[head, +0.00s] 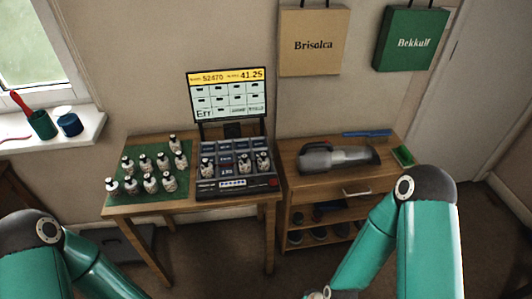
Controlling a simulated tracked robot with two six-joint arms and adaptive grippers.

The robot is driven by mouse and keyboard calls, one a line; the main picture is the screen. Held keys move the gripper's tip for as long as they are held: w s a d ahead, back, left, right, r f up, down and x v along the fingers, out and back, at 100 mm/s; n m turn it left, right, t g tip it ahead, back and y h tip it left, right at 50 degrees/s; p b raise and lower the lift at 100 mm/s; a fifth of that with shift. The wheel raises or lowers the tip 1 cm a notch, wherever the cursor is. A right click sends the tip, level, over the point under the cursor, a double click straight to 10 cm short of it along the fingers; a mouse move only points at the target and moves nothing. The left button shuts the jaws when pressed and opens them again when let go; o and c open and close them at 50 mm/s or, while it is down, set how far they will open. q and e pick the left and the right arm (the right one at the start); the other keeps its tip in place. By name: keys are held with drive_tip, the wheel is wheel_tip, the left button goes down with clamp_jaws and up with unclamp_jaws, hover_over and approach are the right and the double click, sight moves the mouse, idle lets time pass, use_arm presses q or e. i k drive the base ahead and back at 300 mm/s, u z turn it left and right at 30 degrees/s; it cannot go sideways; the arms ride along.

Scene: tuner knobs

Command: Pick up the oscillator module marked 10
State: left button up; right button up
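Several small white modules with black tops (150,184) stand in rows on a green mat (120,203) on the left of the wooden table. One stands apart at the mat's back right (174,143). A dark console (232,183) sits right of the mat, with 3 similar modules (244,163) standing in it. Their markings are too small to read, so I cannot tell which is the module marked 10. My teal arms show at the lower left and lower right.
An upright screen (228,95) behind the console shows "Err". A wooden shelf unit (340,185) to the right holds a grey handheld vacuum (337,157), a blue item (367,133) and a green item (403,156). Pots (69,122) stand on the windowsill.

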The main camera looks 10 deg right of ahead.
sight(206, 168)
drive_tip(key=k, duration=1.1)
drive_tip(key=u, duration=0.85)
drive_tip(key=i, duration=1.8)
drive_tip(key=z, duration=0.4)
